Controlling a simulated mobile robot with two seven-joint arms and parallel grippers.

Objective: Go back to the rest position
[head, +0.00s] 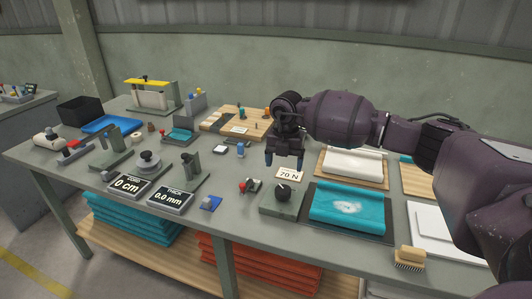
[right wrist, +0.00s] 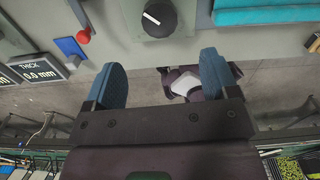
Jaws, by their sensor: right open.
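My right arm comes in from the right in the head view and reaches over the grey workbench (head: 235,195). My right gripper (head: 284,161) hangs above the middle of the bench, its fingers pointing down. In the right wrist view its two blue fingers (right wrist: 163,82) stand wide apart with nothing between them. The gripper is apart from the things on the bench. My left gripper is in neither view.
A dial box (head: 278,203), a small red-knobbed lever (head: 248,186) and a "70 N" card (head: 290,174) lie near the gripper. A teal cushion (head: 347,206) and a brush (head: 409,258) lie to the right. Two displays (head: 171,199) stand left. Folded stacks (head: 130,228) fill the shelf.

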